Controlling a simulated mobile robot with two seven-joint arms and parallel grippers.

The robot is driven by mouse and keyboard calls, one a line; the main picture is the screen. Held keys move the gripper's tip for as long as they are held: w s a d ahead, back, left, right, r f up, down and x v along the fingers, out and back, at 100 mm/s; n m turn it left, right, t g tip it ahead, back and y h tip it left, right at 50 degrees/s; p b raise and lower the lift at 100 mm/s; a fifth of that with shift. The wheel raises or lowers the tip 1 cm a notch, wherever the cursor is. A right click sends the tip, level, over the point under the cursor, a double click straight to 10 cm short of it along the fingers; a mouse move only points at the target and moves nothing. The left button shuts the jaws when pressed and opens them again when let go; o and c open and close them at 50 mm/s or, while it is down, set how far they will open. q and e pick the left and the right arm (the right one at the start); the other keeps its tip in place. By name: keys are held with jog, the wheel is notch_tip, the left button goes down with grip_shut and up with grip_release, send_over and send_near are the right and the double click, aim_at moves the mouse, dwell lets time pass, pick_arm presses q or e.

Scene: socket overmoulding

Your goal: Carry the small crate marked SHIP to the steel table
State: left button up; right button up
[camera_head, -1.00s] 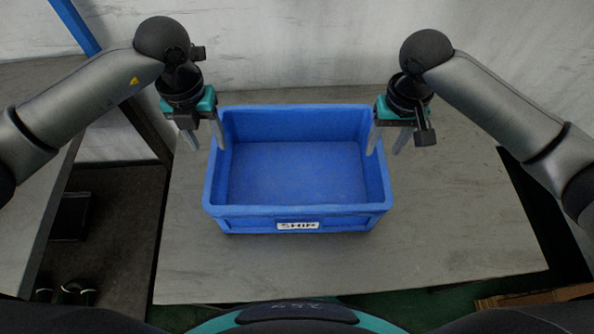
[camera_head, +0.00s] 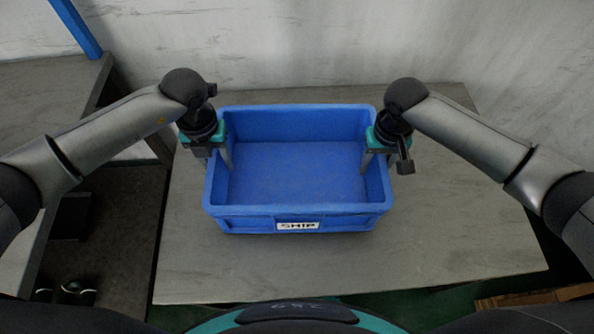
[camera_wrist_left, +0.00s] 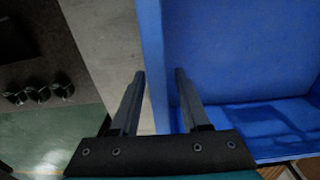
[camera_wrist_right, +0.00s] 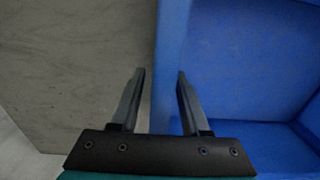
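The blue crate (camera_head: 298,210) with a white SHIP label (camera_head: 297,226) on its front stands empty on a grey table. My left gripper (camera_head: 220,165) is at the crate's left wall, and my right gripper (camera_head: 375,165) is at its right wall. In the left wrist view the open fingers (camera_wrist_left: 158,75) straddle the crate's wall (camera_wrist_left: 155,50), one outside and one inside. In the right wrist view the fingers (camera_wrist_right: 160,75) also stand apart on both sides of the wall (camera_wrist_right: 172,45). Gaps show between fingers and wall.
The grey table (camera_head: 450,230) under the crate has free room in front and to the right. Another surface (camera_head: 40,100) with a blue post (camera_head: 78,28) stands at the left, across a gap. A plain wall (camera_head: 300,45) closes the back. A cardboard piece (camera_head: 535,298) lies low at the right.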

pick_arm(q)
grip_shut()
pick_arm(e)
grip_shut()
pick_arm(q)
jog(key=shift+r, duration=0.1)
dwell(0.8)
